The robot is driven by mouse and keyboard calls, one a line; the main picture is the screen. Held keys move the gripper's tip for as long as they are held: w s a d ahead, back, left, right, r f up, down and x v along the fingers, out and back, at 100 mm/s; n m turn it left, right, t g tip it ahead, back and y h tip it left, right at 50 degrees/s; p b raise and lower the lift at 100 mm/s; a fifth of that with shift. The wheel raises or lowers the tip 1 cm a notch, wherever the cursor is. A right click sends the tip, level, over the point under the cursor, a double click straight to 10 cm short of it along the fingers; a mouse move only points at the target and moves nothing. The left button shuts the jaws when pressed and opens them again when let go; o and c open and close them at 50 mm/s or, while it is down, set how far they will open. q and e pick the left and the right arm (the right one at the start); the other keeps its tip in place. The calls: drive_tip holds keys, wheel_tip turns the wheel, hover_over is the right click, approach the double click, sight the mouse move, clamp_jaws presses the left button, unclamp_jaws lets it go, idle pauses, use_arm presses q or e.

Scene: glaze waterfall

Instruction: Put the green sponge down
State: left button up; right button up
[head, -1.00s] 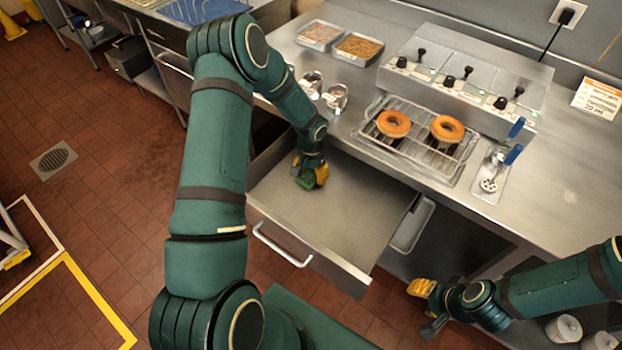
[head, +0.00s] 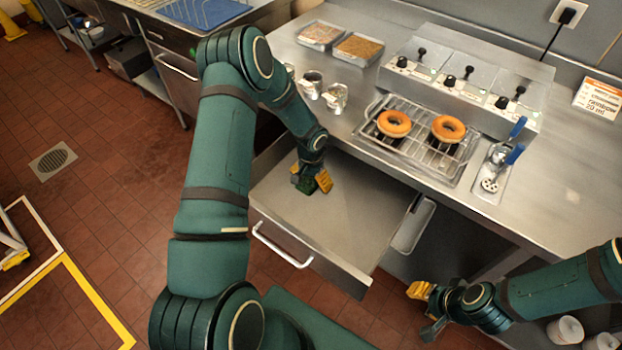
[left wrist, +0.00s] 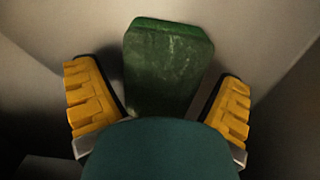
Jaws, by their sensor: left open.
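The green sponge (left wrist: 167,68) lies in the open drawer, between the two yellow fingers of my left gripper (left wrist: 160,105) in the left wrist view. The fingers are spread, with a gap on each side of the sponge. In the head view my left gripper (head: 313,184) is low in the drawer (head: 350,215), near its back left. There the sponge is mostly hidden by the gripper. My right gripper (head: 425,305) is at the lower right of the head view, away from the drawer; whether its jaws are open is unclear.
The drawer's front with its handle (head: 281,245) sticks out from the steel counter. On the counter are a rack with two doughnuts (head: 447,129), metal cups (head: 336,96), two topping trays (head: 358,48) and a dispenser unit (head: 460,75). The drawer's middle and right are clear.

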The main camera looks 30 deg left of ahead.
use_arm(q)
drive_tip(key=shift+r, duration=0.1)
drive_tip(key=shift+r, duration=0.3)
wheel_tip(320, 180, up, 12)
drive_tip(key=p, duration=0.2)
drive_tip(key=shift+f, duration=0.25)
drive_tip(key=shift+r, duration=0.1)
